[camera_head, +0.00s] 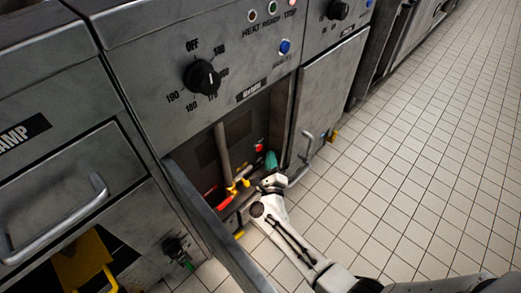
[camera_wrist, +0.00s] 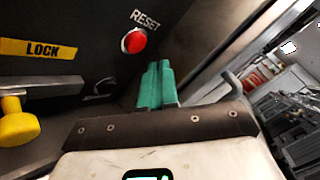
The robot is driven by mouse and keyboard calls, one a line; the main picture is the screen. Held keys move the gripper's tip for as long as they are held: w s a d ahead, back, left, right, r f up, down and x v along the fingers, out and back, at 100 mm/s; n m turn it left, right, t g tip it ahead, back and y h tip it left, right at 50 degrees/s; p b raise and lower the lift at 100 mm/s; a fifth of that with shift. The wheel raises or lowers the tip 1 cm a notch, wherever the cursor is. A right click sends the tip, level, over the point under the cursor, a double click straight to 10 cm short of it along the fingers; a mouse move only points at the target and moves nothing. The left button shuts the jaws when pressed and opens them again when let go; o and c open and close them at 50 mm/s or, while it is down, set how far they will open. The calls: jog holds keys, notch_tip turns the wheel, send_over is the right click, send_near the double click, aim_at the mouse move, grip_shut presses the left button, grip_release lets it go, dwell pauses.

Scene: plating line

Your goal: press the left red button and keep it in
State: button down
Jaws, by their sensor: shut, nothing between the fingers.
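A round red button (camera_wrist: 133,41) sits on a dark panel under a "RESET" label in the wrist view. It also shows small inside the open cabinet in the head view (camera_head: 260,147). My gripper (camera_wrist: 156,84) has green fingers, closed together and empty. The fingertips appear below and slightly right of the button in the wrist view, and the button's face is uncovered. In the head view my gripper (camera_head: 271,160) is at the cabinet opening, just below and right of the button.
The cabinet door (camera_head: 215,225) stands open on the left. A yellow "LOCK" label (camera_wrist: 41,49) and a yellow knob (camera_wrist: 17,125) are left of the button. A red handle (camera_head: 222,202) is low in the cabinet. A bar handle (camera_head: 304,150) is on the right. Tiled floor (camera_head: 400,170) is clear.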

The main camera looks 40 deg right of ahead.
jog(key=shift+w, duration=0.6)
jog(key=shift+w, duration=0.15)
dwell(1.6)
jog(key=shift+w+b, duration=0.25)
jog(key=shift+b, duration=0.05)
jog(key=shift+w, duration=0.45)
dwell(1.7)
dwell(0.4)
jog(key=shift+s, duration=0.9)
jog(key=shift+s+p, duration=0.4)
jog(key=shift+s, duration=2.1)
